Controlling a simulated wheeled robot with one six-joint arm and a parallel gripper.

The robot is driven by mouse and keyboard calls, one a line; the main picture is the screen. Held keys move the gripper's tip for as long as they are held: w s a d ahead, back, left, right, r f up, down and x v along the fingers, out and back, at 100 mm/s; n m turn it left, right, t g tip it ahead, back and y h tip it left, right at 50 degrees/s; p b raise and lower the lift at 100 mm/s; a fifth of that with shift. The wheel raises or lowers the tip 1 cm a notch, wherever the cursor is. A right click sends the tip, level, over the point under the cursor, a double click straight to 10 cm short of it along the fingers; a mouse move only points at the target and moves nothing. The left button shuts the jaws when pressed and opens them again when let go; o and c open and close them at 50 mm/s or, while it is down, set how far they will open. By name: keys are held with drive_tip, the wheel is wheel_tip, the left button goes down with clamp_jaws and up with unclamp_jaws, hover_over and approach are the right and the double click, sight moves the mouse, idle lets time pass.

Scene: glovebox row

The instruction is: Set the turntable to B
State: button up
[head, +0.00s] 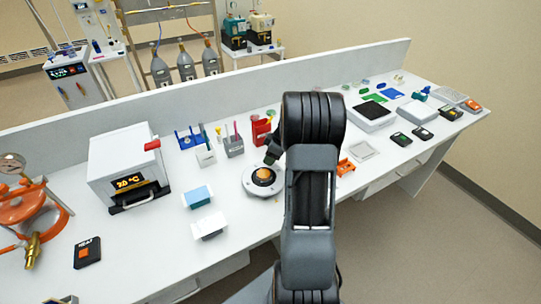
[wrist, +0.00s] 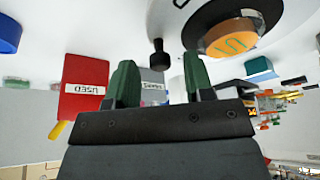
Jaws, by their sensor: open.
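The turntable (head: 262,180) is a pale round disc with a dark ring and an orange centre, at mid-table just left of my arm in the head view. In the upside-down wrist view its orange centre (wrist: 235,40) and dark ring show at the upper right, near the right finger; a mark on the centre is only partly readable. My gripper (wrist: 158,66) is open, with two green fingers apart. A small black knob (wrist: 160,54) shows between and beyond the fingertips; I cannot tell whether it touches them. In the head view my arm hides most of the gripper.
A red holder (head: 262,130) stands behind the turntable; its label reads USED in the wrist view (wrist: 88,85). A grey holder (head: 233,146) is beside it. A white heater box (head: 125,168) and small boxes (head: 197,196) stand left. An orange rack (head: 345,167) is right of my arm.

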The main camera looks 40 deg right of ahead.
drive_tip(key=shift+w+a+f, duration=0.1)
drive_tip(key=shift+f, duration=0.2)
clamp_jaws()
idle(0.4)
